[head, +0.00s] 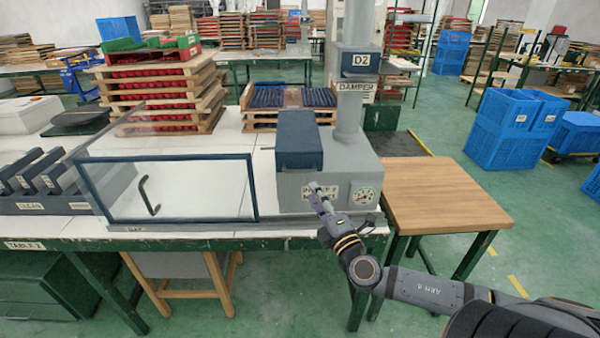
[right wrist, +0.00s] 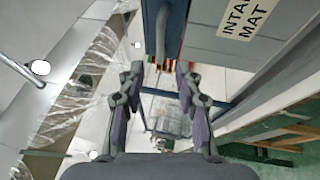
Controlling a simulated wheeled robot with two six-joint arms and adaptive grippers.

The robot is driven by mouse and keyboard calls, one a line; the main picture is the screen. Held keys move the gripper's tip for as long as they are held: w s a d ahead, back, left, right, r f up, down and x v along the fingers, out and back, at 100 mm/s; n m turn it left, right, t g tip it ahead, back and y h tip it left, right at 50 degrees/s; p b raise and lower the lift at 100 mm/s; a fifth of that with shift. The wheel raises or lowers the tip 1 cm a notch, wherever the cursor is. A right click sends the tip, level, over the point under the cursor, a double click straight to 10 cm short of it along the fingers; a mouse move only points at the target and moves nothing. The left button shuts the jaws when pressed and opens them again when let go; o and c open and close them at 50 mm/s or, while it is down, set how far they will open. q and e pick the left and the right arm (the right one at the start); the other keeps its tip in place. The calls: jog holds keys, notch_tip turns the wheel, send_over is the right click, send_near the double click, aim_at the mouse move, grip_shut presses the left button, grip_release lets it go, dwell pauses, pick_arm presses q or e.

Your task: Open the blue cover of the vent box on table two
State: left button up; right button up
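The vent box (head: 335,185) is a grey box with a round gauge and a label on its front, at the right end of table two (head: 75,232). Its dark blue cover (head: 298,140) sits over the left part of the box. My right gripper (head: 318,193) is in front of the box, below the cover. My left gripper is out of view.
A clear blue-framed screen (head: 170,190) stands left of the box. A grey duct (head: 350,90) rises behind the cover, marked D2 and DAMPER. Stacked trays (head: 160,95) stand behind. A wooden side table (head: 440,195) is on the right, with blue crates (head: 515,125) beyond.

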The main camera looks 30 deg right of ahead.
aim_at(300, 171)
jog(key=x, duration=0.4)
jog(key=shift+d+b, duration=0.1)
jog(key=shift+b, duration=0.3)
jog(key=p+x, duration=0.1)
jog(key=x, duration=0.4)
jog(key=shift+w+r, duration=0.15)
jog(key=shift+w, duration=0.1)
jog(key=shift+w+d, duration=0.1)
jog(key=shift+w, duration=0.25)
grip_shut()
